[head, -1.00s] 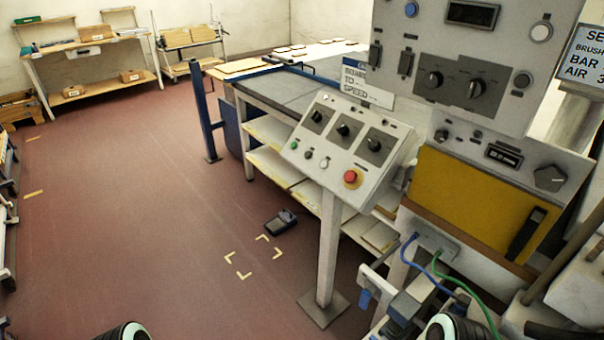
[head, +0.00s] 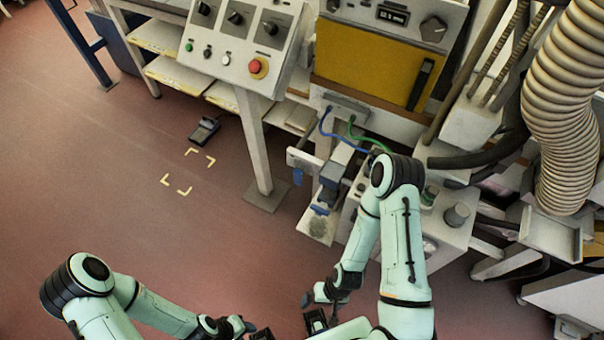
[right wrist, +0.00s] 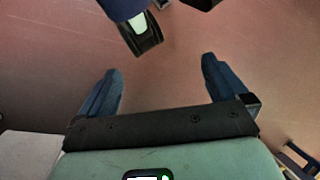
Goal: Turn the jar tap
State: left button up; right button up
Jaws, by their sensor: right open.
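I cannot make out a jar or its tap in either view. My right gripper (head: 311,308) hangs low over the floor at the bottom middle of the head view. In the right wrist view its two dark blue fingers (right wrist: 162,85) stand wide apart with only floor between them. My left gripper (head: 252,330) is at the bottom edge of the head view, left of the right one and partly cut off. Its jaw opening cannot be made out.
A control panel with a red button (head: 258,67) stands on a post. Beside it is a machine with a yellow panel (head: 370,62). A grey box with knobs (head: 457,216) stands behind my right arm. A ribbed hose (head: 565,110) hangs at right.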

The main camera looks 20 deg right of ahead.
aim_at(319, 210)
jog(key=z, duration=2.45)
jog(key=k+u, duration=0.15)
jog(key=u, duration=1.15)
jog(key=i+l+z, duration=0.2)
jog(key=l, duration=0.2)
jog(key=l+z, duration=0.15)
jog(key=l, duration=0.3)
